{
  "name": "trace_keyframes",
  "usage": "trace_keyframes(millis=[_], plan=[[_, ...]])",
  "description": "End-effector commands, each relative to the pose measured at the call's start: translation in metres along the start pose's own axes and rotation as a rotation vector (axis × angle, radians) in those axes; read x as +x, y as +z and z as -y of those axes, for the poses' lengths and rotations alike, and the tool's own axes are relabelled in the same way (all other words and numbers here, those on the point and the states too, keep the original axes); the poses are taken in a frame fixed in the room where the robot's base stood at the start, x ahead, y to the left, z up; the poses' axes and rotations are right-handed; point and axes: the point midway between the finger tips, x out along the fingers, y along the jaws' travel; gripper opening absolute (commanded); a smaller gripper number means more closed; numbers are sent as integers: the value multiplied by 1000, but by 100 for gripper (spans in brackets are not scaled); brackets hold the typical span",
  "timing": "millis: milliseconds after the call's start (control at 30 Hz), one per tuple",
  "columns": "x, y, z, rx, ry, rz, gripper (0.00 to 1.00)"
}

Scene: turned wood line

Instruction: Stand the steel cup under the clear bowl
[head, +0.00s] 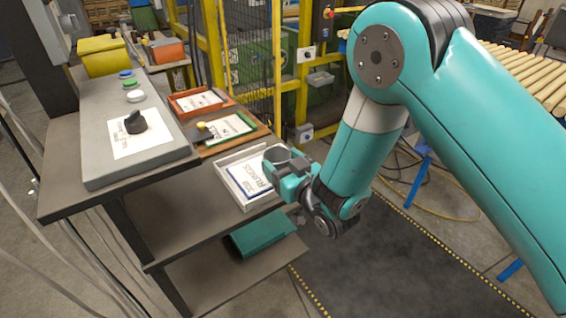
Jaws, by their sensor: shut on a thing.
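My gripper (290,170) is at the middle of the head view, over the right end of the shelf unit. It is shut on a small grey round thing (276,154), which looks like the steel cup. The teal fingers hide part of it, and I cannot tell whether it is upright or tilted. It is in front of the white tray with the "RUNGS" sheet. I cannot make out a clear bowl in this view.
A white tray (224,182) and two orange-brown trays (181,101) (247,138) lie on the stepped grey shelf unit. A grey control panel (100,170) with a black knob (135,121) is at left. A teal box (262,232) sits on the lower shelf. Yellow fencing (230,70) stands behind.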

Motion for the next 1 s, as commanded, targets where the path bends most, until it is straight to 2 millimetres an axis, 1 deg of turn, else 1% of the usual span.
trace_keyframes(millis=[367,400,467,500,767,867,933,1000], plan=[[0,10,0,0,0,0,34],[0,9,0,0,0,0,74],[0,9,0,0,0,1,88],[0,9,0,0,0,1,93],[0,8,0,0,0,1,93],[0,2,0,0,0,0,93],[0,-6,0,1,0,1,93],[-14,5,0,2,0,3,93]])
